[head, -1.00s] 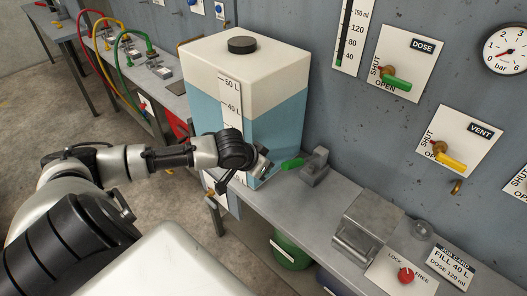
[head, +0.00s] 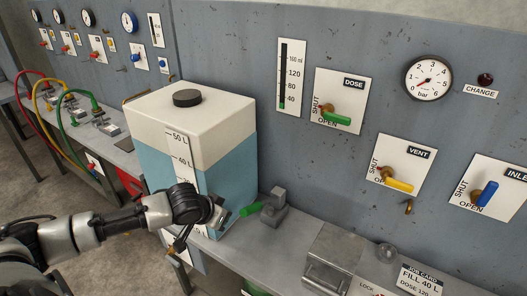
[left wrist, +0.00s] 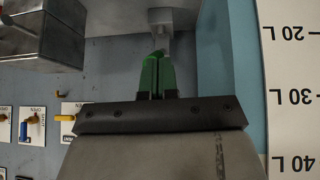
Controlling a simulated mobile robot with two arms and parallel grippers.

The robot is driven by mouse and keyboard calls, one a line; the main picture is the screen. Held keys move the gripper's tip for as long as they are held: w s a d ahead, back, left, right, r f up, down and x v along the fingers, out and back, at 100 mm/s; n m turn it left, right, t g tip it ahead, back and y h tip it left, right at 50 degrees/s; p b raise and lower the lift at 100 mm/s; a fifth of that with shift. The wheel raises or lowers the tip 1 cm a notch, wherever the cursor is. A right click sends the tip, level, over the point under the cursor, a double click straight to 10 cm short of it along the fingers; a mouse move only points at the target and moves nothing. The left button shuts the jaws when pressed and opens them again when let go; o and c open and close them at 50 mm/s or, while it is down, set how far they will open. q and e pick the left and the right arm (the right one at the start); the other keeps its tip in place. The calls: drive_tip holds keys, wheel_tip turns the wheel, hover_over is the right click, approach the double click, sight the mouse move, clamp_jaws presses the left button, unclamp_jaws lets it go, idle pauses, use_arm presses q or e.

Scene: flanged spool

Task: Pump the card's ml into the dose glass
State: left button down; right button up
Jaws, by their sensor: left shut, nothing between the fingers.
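The dose glass (head: 283,78) is a dark upright scale tube on the wall, marked 40 to 160 ml, with a little green near its bottom. The job card (head: 419,281) reads FILL 40 L and DOSE 120, its lower edge cut off. A green handle (head: 250,209) sticks out left from a grey pump block (head: 274,208) on the bench; it also shows in the left wrist view (left wrist: 158,72). My left gripper (head: 222,214) is shut and empty close to the handle's free end; I cannot tell if they touch. My right gripper is out of view.
A blue-and-white tank (head: 225,135) stands behind my left gripper. On the wall are the DOSE valve (head: 337,118) with a green lever, the VENT valve (head: 397,183) with a yellow lever, and a pressure gauge (head: 428,78). A metal box (head: 330,256) sits right of the pump block.

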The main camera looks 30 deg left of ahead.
use_arm(q)
drive_tip(key=w+a+r+n+g+y+b, duration=0.1)
drive_tip(key=w+a+r+g+b, duration=0.15)
drive_tip(key=w, duration=0.65)
drive_tip(key=w+d+r+g, duration=0.3)
drive_tip(key=r, duration=0.7)
drive_tip(key=shift+w+d+m, duration=0.15)
drive_tip(key=shift+d+m, duration=0.2)
drive_tip(key=shift+m, duration=0.05)
drive_tip(key=shift+r+g, duration=0.1)
drive_tip(key=shift+g, duration=0.15)
drive_tip(key=p, duration=0.3)
hover_over(253, 205)
drive_tip(key=w+a, duration=0.1)
drive_tip(key=w, duration=0.1)
wheel_tip(253, 205, down, 9)
drive_tip(key=shift+s+a+f, duration=0.1)
drive_tip(key=shift+s, duration=0.05)
drive_tip(key=f, duration=0.1)
drive_tip(key=s+f, duration=0.1)
drive_tip(key=f+p, duration=0.1)
drive_tip(key=shift+s+d+f, duration=0.15)
drive_tip(key=shift+d, duration=0.1)
drive_tip(key=shift+s+f, duration=0.25)
drive_tip(key=shift+f, duration=0.15)
drive_tip(key=shift+d+f, duration=0.1)
